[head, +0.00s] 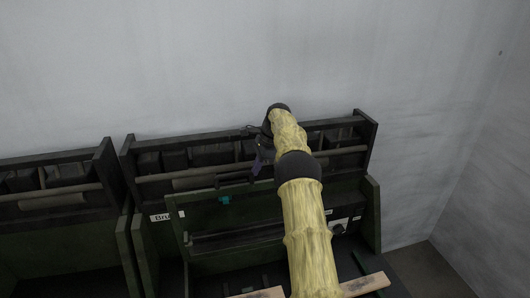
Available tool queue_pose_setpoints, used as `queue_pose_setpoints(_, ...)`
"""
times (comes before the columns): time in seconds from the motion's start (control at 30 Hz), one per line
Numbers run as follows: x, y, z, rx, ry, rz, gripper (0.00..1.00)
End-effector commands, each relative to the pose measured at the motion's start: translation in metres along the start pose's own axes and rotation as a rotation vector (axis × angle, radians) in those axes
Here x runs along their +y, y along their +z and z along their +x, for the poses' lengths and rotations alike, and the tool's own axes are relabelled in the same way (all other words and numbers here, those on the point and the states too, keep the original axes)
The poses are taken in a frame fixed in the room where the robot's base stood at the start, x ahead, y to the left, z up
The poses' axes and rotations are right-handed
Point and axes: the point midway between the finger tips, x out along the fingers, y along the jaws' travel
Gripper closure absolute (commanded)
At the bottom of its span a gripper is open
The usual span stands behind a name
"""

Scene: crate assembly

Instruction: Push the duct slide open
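My arm reaches up and away over a dark green workstation (180,215). My gripper (254,152) is a dark shape at the arm's far end, near the station's upper rack. Its fingers are small and dark, so I cannot tell whether they are open or shut, or whether they touch anything. A small teal piece (225,200) sits on the green back panel, below and left of my gripper. I cannot clearly pick out the duct slide. My arm hides the middle right part of the panel.
The upper rack holds dark bins behind a rail (155,188). A second similar station (60,240) stands to the left. White labels (166,217) sit on the panel. Wooden strips (365,285) lie at the bottom. A grey wall (120,60) is close behind; bare floor (440,270) shows at right.

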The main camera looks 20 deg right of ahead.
Motion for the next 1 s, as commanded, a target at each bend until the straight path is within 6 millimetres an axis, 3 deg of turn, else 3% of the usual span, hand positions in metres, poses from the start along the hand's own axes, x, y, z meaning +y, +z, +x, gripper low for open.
queue_pose_setpoints(0.4, 0.0, 0.0, -0.065, 0.0, -0.002, 0.002, 1.0)
queue_pose_setpoints(0.5, 0.0, 0.0, -0.073, 0.0, 0.0, 0.002, 1.0)
queue_pose_setpoints(1.0, 0.0, -0.002, -0.078, 0.0, 0.001, 0.003, 1.0)
